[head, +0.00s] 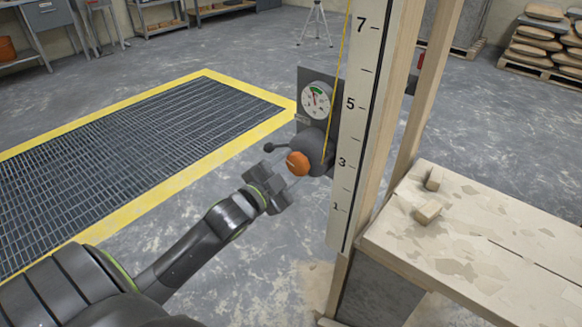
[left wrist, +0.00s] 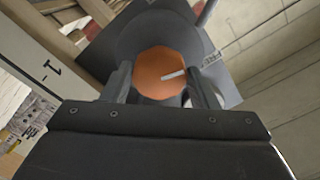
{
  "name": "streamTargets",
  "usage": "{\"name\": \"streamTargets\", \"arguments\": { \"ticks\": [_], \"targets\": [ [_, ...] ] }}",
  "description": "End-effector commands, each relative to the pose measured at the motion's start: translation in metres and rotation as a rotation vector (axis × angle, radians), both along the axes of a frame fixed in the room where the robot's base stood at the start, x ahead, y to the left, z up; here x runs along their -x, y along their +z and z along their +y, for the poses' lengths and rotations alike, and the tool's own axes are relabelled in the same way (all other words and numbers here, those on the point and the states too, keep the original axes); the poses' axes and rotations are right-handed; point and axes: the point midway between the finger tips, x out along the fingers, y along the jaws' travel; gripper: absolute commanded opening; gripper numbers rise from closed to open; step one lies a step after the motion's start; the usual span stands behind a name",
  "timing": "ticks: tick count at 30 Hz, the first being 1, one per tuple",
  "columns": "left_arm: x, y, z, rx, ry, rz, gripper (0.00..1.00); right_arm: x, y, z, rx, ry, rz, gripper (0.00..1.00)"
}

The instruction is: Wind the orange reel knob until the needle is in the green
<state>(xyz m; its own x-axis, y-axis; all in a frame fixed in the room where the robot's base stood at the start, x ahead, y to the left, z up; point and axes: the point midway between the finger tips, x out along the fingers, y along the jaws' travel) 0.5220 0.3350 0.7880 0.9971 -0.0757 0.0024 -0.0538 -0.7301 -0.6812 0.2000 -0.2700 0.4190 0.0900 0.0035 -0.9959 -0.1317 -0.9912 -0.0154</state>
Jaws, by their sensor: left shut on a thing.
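The orange reel knob (head: 298,163) sits on the front of a dark reel (head: 316,150) fixed to a post. My left gripper (head: 284,180) reaches it from the lower left and is shut on it. In the left wrist view the orange knob (left wrist: 162,74), with a white mark, lies between the two fingers (left wrist: 160,90). Above the reel is a round gauge (head: 316,99) with a green band at its top. Its needle stands near the top, at or close to the green; the exact place is too small to tell. My right gripper is not in view.
A white scale board (head: 358,130) with numbers stands right of the reel, with a yellow line (head: 337,75) beside it. A bench (head: 480,240) with two small blocks is at right. A floor grate (head: 140,140) lies left.

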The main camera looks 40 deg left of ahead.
Motion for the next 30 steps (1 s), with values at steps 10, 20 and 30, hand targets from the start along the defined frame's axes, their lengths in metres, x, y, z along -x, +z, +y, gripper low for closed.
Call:
{"name": "streamTargets", "arguments": {
  "ticks": [10,20,30],
  "targets": [
    [0.0002,-0.0004,0.0004,-0.184,0.0,-0.013,0.31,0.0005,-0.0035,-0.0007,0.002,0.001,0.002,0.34],
    [0.0002,-0.0004,0.0004,-0.234,0.0,-0.017,0.31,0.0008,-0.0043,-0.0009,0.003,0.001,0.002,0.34],
    [0.0003,-0.0006,0.0004,-0.234,0.0,-0.017,0.55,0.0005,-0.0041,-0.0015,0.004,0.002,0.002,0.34]
  ]
}}
